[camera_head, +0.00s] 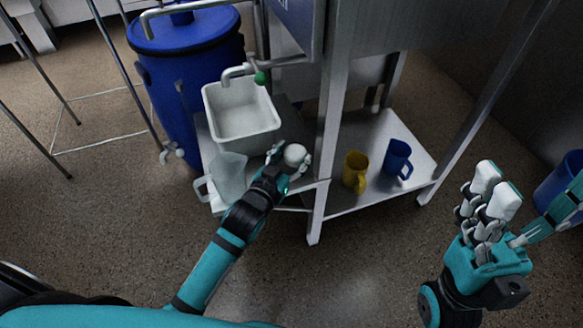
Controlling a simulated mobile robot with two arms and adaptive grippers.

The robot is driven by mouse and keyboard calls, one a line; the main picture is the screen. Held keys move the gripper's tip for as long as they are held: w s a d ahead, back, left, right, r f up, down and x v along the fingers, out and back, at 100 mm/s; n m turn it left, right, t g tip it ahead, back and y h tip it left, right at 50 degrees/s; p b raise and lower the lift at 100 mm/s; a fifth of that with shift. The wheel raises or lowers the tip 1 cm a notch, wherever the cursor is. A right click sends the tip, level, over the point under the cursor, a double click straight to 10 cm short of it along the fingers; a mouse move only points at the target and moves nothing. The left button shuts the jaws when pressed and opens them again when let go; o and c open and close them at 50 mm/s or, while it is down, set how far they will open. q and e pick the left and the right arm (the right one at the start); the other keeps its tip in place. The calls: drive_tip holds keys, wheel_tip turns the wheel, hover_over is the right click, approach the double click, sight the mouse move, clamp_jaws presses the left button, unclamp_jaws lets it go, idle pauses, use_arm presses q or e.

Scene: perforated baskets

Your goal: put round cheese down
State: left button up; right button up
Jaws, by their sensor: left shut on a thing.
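The round cheese (295,154) is small and white. My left gripper (288,158) is shut around it, with fingers on both sides. It is held near the front edge of the metal stand's lower shelf (377,128), to the right of the clear jug. I cannot tell from this view whether the cheese touches the shelf or hangs above it. My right gripper (527,196) is at the right, its fingers spread open and empty, away from the stand.
A white basin (241,112) and a clear jug (228,176) stand left of the cheese. A yellow mug (355,170) and a blue mug (398,158) stand on the shelf. A metal leg (325,150) rises between cheese and mugs. A blue barrel (188,75) stands behind left.

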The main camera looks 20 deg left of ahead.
sight(292, 166)
use_arm(q)
drive_tip(key=shift+f+b, duration=0.7)
drive_tip(key=shift+f, duration=0.8)
drive_tip(key=shift+f, duration=0.15)
drive_tip(key=o, duration=0.9)
